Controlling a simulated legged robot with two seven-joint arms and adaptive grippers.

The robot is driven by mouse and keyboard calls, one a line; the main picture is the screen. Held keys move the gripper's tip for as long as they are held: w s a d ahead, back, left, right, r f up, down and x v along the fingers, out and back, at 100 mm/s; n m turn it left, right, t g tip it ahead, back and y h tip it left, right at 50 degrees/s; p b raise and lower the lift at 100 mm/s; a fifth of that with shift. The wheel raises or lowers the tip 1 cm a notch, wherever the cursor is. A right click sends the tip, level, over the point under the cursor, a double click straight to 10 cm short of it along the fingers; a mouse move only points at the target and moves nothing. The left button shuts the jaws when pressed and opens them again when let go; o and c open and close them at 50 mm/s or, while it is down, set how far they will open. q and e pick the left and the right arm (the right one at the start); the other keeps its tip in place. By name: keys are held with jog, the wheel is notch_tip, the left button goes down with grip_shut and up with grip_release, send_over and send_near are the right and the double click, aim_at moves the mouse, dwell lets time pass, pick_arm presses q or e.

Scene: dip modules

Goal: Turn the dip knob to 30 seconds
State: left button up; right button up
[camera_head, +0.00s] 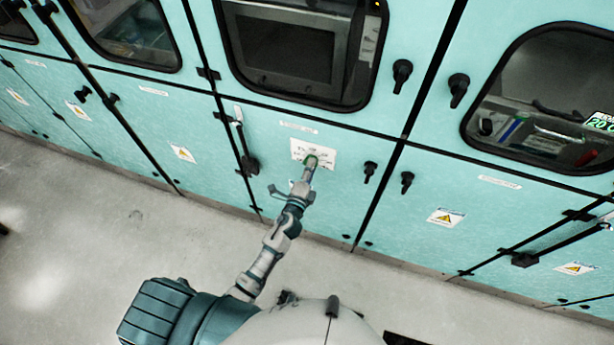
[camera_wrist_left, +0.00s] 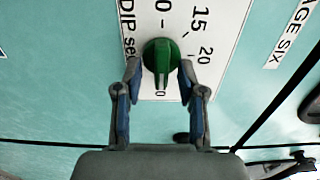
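The green dip knob (camera_wrist_left: 161,62) sits on a white dial plate (camera_wrist_left: 222,20) in the left wrist view. Its raised ridge runs up and down in that picture. The marks 15 and 20 show at its upper right and "DIP se" at its left; other marks are partly hidden. My left gripper (camera_wrist_left: 160,75) is open, with one finger on each side of the knob and the ridge between the fingertips; I cannot tell whether they touch the knob's rim. In the head view the left gripper (camera_head: 308,172) reaches the plate (camera_head: 325,150) on the teal cabinet. My right gripper is out of view.
Black handles (camera_head: 370,171) and (camera_head: 407,181) stick out right of the plate, and a black latch (camera_head: 250,163) is at its left. A window (camera_head: 290,45) is above. The grey floor (camera_head: 120,240) before the cabinets is clear.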

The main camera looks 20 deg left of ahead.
pick_arm(q)
jog(key=s, duration=1.1)
jog(key=shift+s+a, duration=0.15)
jog(key=shift+s, duration=0.05)
jog(key=shift+f, duration=0.15)
jog(key=s+a+f+n+g, duration=0.1)
jog(key=s+f+n+g, duration=0.2)
jog(key=f, duration=0.7)
jog(key=s+f+n+g, duration=0.2)
jog(key=s+f, duration=0.2)
jog(key=f, duration=0.5)
jog(key=s+a+f+n+g, duration=0.1)
jog(key=s+f+n+g, duration=0.2)
jog(key=f, duration=0.7)
jog(key=s+a+f+n+g, duration=0.2)
jog(key=s+f+n+g, duration=0.2)
jog(key=s+f, duration=0.5)
jog(key=s+a+f+n+g, duration=0.3)
jog(key=s+f, duration=0.6)
jog(key=s, duration=0.7)
jog(key=shift+a+f+n+g, duration=0.2)
jog(key=shift+n+g, duration=0.4)
jog(key=shift+g, duration=0.3)
jog(key=shift+w+d, duration=0.1)
jog(key=shift+d, duration=0.05)
